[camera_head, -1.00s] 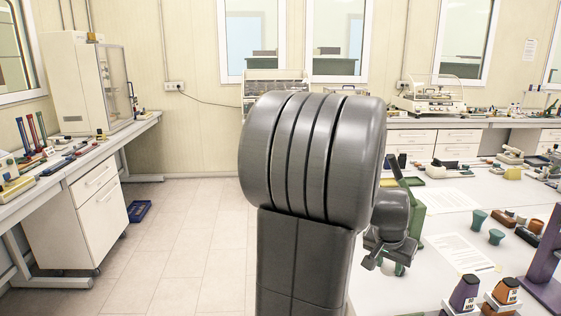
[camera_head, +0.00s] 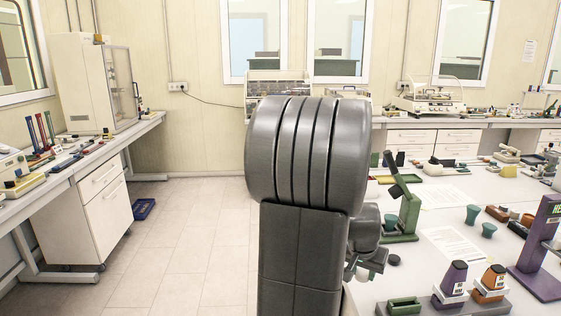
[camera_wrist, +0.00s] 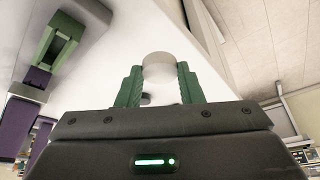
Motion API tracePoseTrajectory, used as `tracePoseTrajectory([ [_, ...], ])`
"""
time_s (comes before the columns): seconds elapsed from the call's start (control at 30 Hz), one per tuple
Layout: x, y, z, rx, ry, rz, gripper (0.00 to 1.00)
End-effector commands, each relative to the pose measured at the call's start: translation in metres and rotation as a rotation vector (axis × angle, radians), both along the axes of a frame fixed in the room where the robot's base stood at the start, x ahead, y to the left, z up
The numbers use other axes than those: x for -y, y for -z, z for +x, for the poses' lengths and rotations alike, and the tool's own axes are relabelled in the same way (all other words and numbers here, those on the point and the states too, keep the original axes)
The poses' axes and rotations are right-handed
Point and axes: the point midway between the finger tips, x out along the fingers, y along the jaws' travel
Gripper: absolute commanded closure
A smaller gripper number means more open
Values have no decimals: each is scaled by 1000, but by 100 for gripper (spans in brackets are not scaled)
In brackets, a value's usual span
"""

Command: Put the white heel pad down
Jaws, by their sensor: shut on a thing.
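My gripper (camera_wrist: 159,92) has its two green fingers closed on the sides of the white heel pad (camera_wrist: 159,67), a short pale round piece in the wrist view. In the head view my arm hides most of the gripper (camera_head: 365,266). A small white part of the pad (camera_head: 361,274) shows below it, near the left edge of the white table (camera_head: 409,276). I cannot tell whether the pad touches the table. A small round grey thing (camera_wrist: 146,99) shows between the fingers.
A green stand (camera_head: 405,215) is just beyond my gripper. A small green tray (camera_head: 404,306), purple (camera_head: 454,280) and orange (camera_head: 491,282) pieces and teal cups (camera_head: 488,230) stand on the table. A paper sheet (camera_head: 452,246) lies flat. Open floor (camera_head: 190,250) is at the left.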

Motion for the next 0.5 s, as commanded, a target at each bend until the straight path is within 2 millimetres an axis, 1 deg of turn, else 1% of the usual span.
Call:
tracePoseTrajectory([
  [0.03, -13, 9, 6, -4, -33, 1, 90],
  [0.07, -21, 15, 10, -5, -54, 1, 90],
  [0.17, -53, 38, 25, -8, -137, 2, 90],
  [0.27, -90, 64, 44, -8, -236, 1, 90],
  [0.3, -106, 75, 52, -8, -277, 2, 90],
  [0.4, -141, 99, 71, -7, -368, 2, 90],
  [0.5, -169, 119, 85, -5, -444, 1, 91],
])
